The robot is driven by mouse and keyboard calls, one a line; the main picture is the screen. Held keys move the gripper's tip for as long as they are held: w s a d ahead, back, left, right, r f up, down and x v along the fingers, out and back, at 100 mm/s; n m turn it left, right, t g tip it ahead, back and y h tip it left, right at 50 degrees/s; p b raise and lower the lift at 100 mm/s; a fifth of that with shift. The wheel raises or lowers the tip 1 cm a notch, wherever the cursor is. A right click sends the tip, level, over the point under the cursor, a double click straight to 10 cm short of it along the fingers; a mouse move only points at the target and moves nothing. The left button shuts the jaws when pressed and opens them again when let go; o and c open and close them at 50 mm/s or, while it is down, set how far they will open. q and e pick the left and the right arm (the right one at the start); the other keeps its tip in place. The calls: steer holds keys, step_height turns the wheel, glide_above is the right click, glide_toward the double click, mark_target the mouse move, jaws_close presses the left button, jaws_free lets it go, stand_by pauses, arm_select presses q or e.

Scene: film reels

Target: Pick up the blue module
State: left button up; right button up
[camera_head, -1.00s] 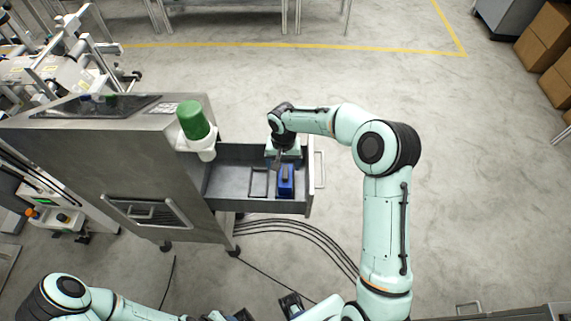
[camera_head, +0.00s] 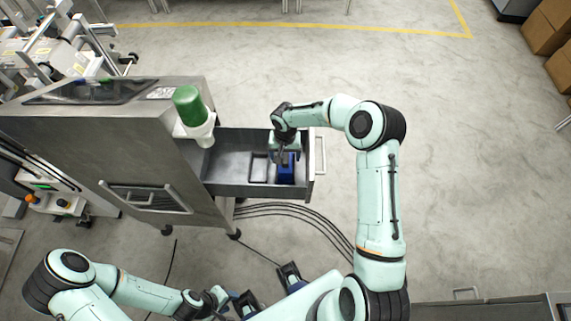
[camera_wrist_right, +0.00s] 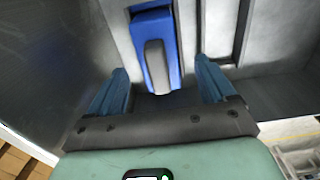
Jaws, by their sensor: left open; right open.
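The blue module (camera_head: 287,174) sits inside the open drawer (camera_head: 227,187), towards its right end. In the right wrist view the blue module (camera_wrist_right: 139,27) has a grey raised part on top. My right gripper (camera_head: 284,157) is over the drawer and covers part of the module in the head view. In the right wrist view my right gripper (camera_wrist_right: 162,78) is open, with the module in line with the gap between its fingers. I see no grip on it. My left gripper (camera_head: 226,301) is low in the head view, open, away from the drawer.
The drawer sticks out of a grey metal cabinet (camera_head: 95,150). A dark rectangular frame (camera_head: 258,168) lies left of the module. Cables run along the floor below.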

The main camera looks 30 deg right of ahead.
step_height(320, 180, down, 4)
steer(key=shift+r, duration=0.1)
steer(key=shift+s, duration=0.1)
steer(key=c, duration=1.4)
